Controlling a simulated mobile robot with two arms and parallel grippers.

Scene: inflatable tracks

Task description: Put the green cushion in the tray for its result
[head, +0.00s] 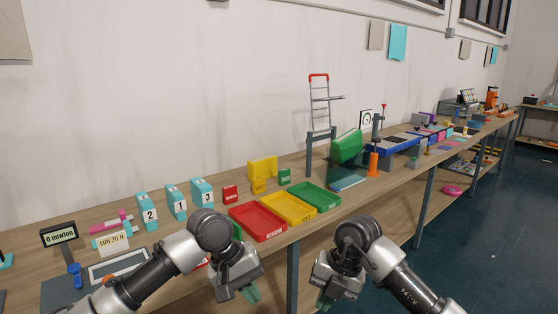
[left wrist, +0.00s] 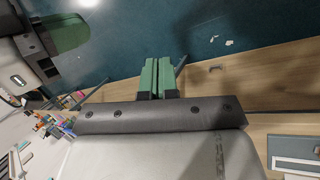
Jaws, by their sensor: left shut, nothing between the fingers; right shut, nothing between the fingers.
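A bulky green object (head: 347,146), which looks like the green cushion, stands on the bench beside the tall grey stand with a red top. Three open trays lie side by side nearer the front edge: red (head: 258,222), yellow (head: 288,208) and green (head: 315,196). Their label lettering is too small to read surely. My left gripper (head: 250,294) is shut and empty, low in front of the bench; its green fingers (left wrist: 157,78) touch each other in the left wrist view. My right gripper (head: 324,300) is shut and empty, also in front of the bench. Both are well apart from the green object.
A "0 newton" display (head: 59,235), a "MIN 20 N" sign (head: 112,242) and teal numbered blocks (head: 176,202) stand at left. Small red, yellow and green boxes stand behind the trays. An orange post (head: 374,164) and a blue-edged platform (head: 393,147) are right of the green object.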

